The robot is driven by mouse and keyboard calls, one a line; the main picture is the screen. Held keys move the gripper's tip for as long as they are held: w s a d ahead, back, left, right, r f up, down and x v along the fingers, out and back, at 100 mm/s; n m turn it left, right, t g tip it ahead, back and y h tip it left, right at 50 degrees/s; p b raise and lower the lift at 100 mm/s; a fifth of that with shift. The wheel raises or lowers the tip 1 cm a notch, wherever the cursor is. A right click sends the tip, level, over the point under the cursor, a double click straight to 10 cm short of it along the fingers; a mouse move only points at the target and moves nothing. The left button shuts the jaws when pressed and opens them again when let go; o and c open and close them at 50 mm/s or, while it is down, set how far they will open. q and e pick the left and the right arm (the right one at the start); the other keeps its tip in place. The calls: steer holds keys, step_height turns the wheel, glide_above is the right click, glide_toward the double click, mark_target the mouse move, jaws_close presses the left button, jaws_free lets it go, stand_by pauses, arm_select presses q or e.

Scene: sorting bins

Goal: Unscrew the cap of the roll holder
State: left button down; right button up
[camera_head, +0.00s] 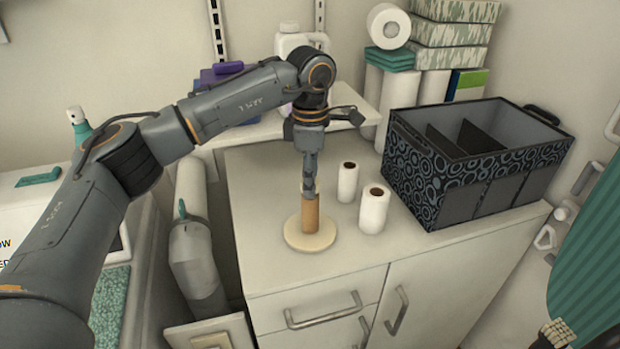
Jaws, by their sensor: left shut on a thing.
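The roll holder has a round cream base (292,240) and stands upright on the white cabinet. A brown cardboard tube (310,217) stands on the base around the holder's post. My left gripper (310,190) points straight down over the holder and is shut on its top end, just above the tube. The fingers mostly hide the cap, so I cannot tell whether it is still threaded on.
Two white paper rolls (374,209) (347,182) stand close to the right of the holder. A dark patterned bin (430,180) fills the cabinet's right side. The white cabinet top (262,190) is clear left of the holder. Rolls and boxes stand behind.

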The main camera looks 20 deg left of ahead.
arm_select(q)
steer(key=shift+s+f, duration=0.15)
steer(key=shift+f, duration=0.15)
steer(key=n, duration=0.4)
steer(key=shift+n, duration=0.4)
steer(key=c, duration=1)
jaws_free()
steer(key=shift+o, duration=1)
steer(key=shift+r, duration=0.15)
